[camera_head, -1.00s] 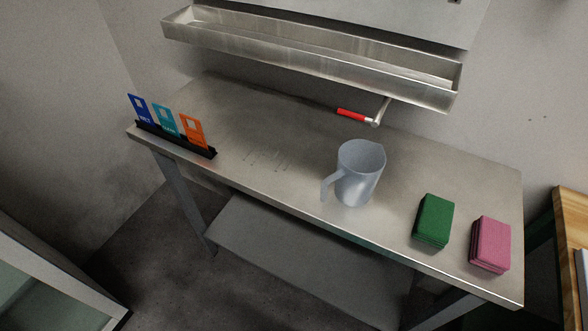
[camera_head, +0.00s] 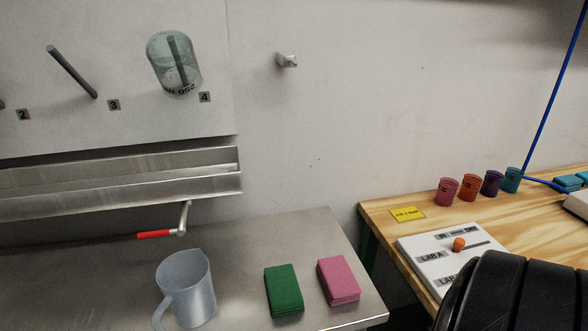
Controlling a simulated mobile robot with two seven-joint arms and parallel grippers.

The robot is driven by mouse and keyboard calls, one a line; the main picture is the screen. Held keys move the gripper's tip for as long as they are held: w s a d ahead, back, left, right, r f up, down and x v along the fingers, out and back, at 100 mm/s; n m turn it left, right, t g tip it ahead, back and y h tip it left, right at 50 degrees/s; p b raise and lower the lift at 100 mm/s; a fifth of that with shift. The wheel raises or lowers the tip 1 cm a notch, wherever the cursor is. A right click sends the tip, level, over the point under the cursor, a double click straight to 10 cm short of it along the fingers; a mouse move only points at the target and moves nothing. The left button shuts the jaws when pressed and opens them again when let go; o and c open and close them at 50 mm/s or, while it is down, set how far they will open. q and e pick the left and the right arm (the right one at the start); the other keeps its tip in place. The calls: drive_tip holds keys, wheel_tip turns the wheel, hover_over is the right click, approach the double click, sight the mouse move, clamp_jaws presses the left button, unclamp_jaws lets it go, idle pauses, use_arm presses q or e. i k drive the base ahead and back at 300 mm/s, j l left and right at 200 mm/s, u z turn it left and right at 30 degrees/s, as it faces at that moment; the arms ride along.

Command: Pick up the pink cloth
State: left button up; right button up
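The pink cloth (camera_head: 338,281) is a folded stack lying near the right end of the steel table. A green cloth (camera_head: 284,291) of similar shape lies just to its left, with a narrow gap between them. Nothing covers the pink cloth. Neither of my grippers shows in the head view. A black rounded part fills the lower right corner, and I cannot tell for sure what it is.
A grey pitcher (camera_head: 186,288) stands left of the cloths on the steel table (camera_head: 257,234). A red-handled tap (camera_head: 155,234) sits behind it, below a metal trough (camera_head: 120,181). A wooden bench (camera_head: 390,222) at right holds several coloured cups and a white panel (camera_head: 433,259).

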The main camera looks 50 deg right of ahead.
sight(339, 282)
drive_tip(key=z, duration=0.4)
drive_tip(key=i+l+z, duration=0.1)
drive_tip(key=z, duration=0.7)
drive_tip(key=i+l+z, duration=0.1)
drive_tip(key=z, duration=0.3)
drive_tip(key=u, duration=1.4)
drive_tip(key=z, duration=1.65)
